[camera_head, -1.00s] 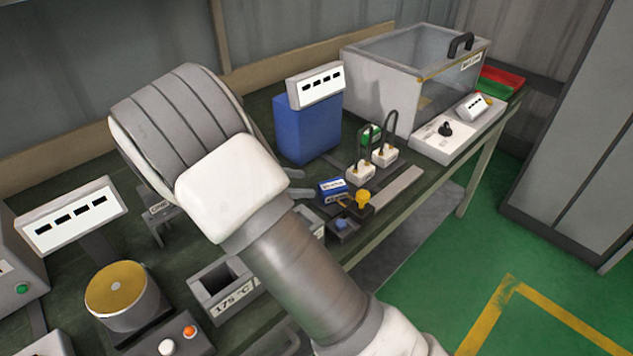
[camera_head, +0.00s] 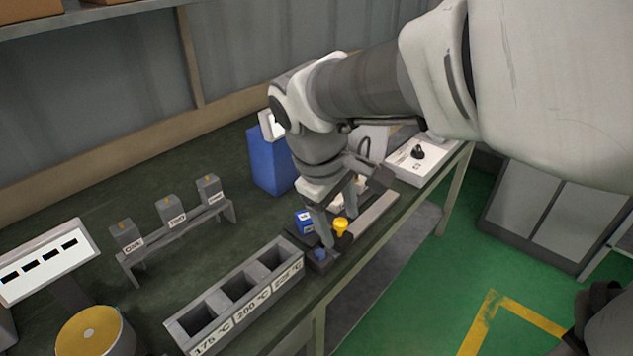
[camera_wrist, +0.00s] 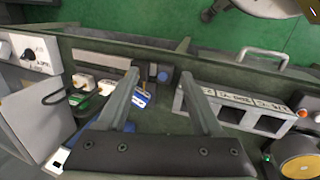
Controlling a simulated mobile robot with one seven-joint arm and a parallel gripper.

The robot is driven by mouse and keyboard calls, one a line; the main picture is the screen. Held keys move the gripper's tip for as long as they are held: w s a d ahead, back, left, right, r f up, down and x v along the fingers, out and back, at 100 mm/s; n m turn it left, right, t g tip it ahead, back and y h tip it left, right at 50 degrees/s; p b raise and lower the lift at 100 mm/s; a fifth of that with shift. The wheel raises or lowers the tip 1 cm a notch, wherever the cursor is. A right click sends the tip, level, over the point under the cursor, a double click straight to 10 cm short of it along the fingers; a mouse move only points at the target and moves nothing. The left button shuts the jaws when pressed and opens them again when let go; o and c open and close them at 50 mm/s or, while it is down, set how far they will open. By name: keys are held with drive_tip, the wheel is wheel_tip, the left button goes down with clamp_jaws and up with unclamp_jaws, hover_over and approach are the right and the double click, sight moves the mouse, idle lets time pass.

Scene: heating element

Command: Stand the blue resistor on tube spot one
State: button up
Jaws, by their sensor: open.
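My gripper (camera_head: 342,222) is open and points down over the small devices near the table's front edge. In the wrist view its fingers (camera_wrist: 160,73) are apart with nothing held. A small blue block with a white label (camera_head: 305,220) lies beside the yellow knob (camera_head: 341,226); it also shows by the left finger (camera_wrist: 140,98). A round blue piece on a dark base (camera_head: 320,254) lies below the fingers in the head view and between them in the wrist view (camera_wrist: 163,76). I cannot tell which blue piece is the resistor. No tube spot is clearly marked.
A grey three-slot holder with temperature labels (camera_head: 232,324) stands at the front edge. A rack of labelled grey blocks (camera_head: 180,236) stands behind it. A tall blue box (camera_head: 268,160) is close behind my arm.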

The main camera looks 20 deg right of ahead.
drive_tip(key=s+r+m+t+y, duration=0.2)
drive_tip(key=s+r+m+t, duration=0.1)
drive_tip(key=s+m, duration=0.4)
drive_tip(key=shift+s+a+r+t+y, duration=0.2)
drive_tip(key=shift+s+t+y, duration=0.2)
drive_tip(key=shift+s+t, duration=0.3)
drive_tip(key=shift+s, duration=0.1)
wheel_tip(320, 180, up, 12)
drive_tip(key=p, duration=1.1)
drive_tip(key=shift+f+p, duration=0.25)
drive_tip(key=shift+p, duration=0.05)
drive_tip(key=shift+a, duration=0.2)
